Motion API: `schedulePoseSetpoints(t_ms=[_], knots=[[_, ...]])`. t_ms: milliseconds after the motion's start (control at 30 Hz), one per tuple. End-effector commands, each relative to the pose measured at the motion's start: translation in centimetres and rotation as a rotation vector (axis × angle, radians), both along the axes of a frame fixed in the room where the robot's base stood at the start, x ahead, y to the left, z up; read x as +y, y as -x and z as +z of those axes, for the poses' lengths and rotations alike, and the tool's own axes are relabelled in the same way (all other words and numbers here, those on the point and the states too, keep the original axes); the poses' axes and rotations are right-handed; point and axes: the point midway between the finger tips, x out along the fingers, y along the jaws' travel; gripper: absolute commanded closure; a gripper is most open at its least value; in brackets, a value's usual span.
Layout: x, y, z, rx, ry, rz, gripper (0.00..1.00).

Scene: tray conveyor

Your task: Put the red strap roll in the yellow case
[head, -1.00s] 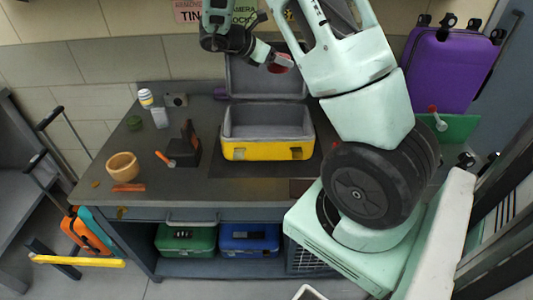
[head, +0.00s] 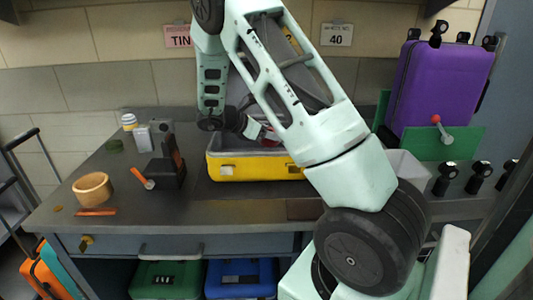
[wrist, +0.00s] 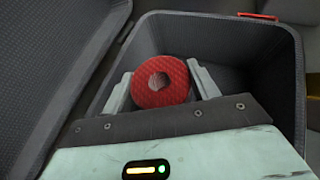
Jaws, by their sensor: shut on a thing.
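The red strap roll (wrist: 160,82) is a ring with a hole in its middle. It sits between the two fingers of my gripper (wrist: 162,88), which is shut on it. In the head view my gripper (head: 260,131) is low over the yellow case (head: 250,171), with a bit of the red roll (head: 270,138) showing. In the wrist view the roll is over the grey-lined inside of the case (wrist: 225,45), apart from its walls. Its height above the floor of the case is hard to tell. The case is open; my arm hides much of it.
Left on the bench (head: 120,205) are a wooden bowl (head: 92,188), a dark holder with an orange-handled tool (head: 168,168) and small bottles. A purple suitcase (head: 440,85) stands at the right. The front middle of the bench is clear.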

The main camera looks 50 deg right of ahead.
Motion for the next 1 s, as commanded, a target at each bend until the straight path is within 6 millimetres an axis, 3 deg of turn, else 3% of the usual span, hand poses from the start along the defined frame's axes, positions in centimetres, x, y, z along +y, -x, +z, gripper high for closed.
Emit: schedulePoseSetpoints(t_ms=[433, 667, 700, 733, 1000], knots=[[0.0, 0.0, -4.9, 0.002, 0.0, 0.0, 0.65], [0.0, 0.0, -5.4, -0.001, 0.0, 0.0, 0.65], [0.0, 0.0, -5.4, -0.001, -0.001, 0.0, 0.35], [0.0, 0.0, -5.4, -0.001, -0.001, 0.0, 0.31], [0.1, 0.0, -5.4, -0.001, -0.001, 0.0, 0.31]])
